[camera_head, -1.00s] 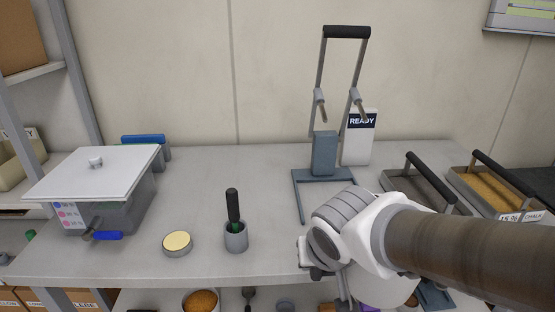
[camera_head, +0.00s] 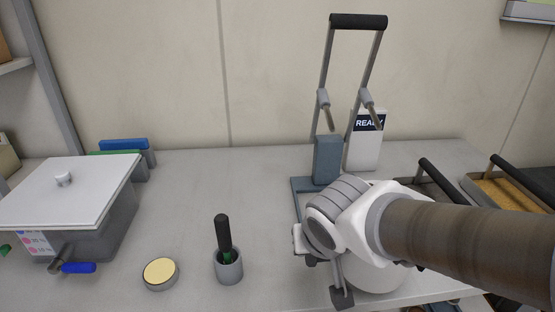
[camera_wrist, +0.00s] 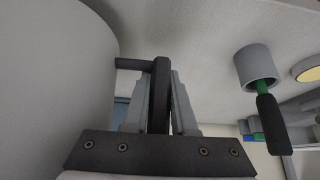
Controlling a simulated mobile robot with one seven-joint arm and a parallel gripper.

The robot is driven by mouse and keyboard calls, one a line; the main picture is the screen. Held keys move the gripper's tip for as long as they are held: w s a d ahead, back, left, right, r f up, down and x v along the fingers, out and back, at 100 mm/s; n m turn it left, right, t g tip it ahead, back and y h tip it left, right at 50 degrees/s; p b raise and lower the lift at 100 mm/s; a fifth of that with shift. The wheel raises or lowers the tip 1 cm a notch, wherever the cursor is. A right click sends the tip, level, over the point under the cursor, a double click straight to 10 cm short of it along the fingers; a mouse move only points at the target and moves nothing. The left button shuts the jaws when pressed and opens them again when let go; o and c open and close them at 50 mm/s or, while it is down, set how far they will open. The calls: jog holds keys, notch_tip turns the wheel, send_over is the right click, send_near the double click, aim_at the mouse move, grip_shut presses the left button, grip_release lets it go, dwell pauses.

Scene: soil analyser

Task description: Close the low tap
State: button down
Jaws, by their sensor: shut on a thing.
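In the wrist view, my gripper (camera_wrist: 160,100) is shut on a dark upright bar (camera_wrist: 160,92), which looks like a tap lever. A short dark stem (camera_wrist: 131,64) runs from the bar's top towards a large pale cylinder (camera_wrist: 60,70) at left. In the head view, my gripper (camera_head: 340,275) is at lower centre right, beside a pale round vessel (camera_head: 376,280) mostly hidden by my arm. Another tap with a blue handle (camera_head: 77,267) is on the grey lidded box (camera_head: 105,222) at far left. I cannot tell the held lever's exact angle.
A grey cup (camera_head: 229,267) with a dark-handled tool and a round yellow-topped tin (camera_head: 160,273) stand left of my gripper. A blue-grey press (camera_head: 327,160) and a READY display (camera_head: 366,150) stand behind. Trays (camera_head: 500,187) are at right. The bench's middle left is clear.

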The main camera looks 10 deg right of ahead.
jog(key=shift+w+r+p, duration=0.2)
jog(key=shift+w+p, duration=0.3)
jog(key=shift+p, duration=0.05)
jog(key=shift+w+r+p, duration=0.15)
jog(key=shift+w+p, duration=0.3)
jog(key=shift+p, duration=0.1)
jog(key=w+p, duration=0.4)
jog(key=shift+w+d, duration=0.15)
jog(key=w+p, duration=0.2)
jog(key=w, duration=0.4)
jog(key=w+p, duration=0.2)
jog(key=w, duration=0.4)
jog(key=shift+w+d+f+p, duration=0.1)
jog(key=shift+d+f+p, duration=0.1)
jog(key=shift+p, duration=0.1)
jog(key=shift+f+b, duration=0.8)
jog(key=shift+f, duration=1.1)
jog(key=c, duration=0.7)
grip_release()
jog(key=shift+f, duration=0.1)
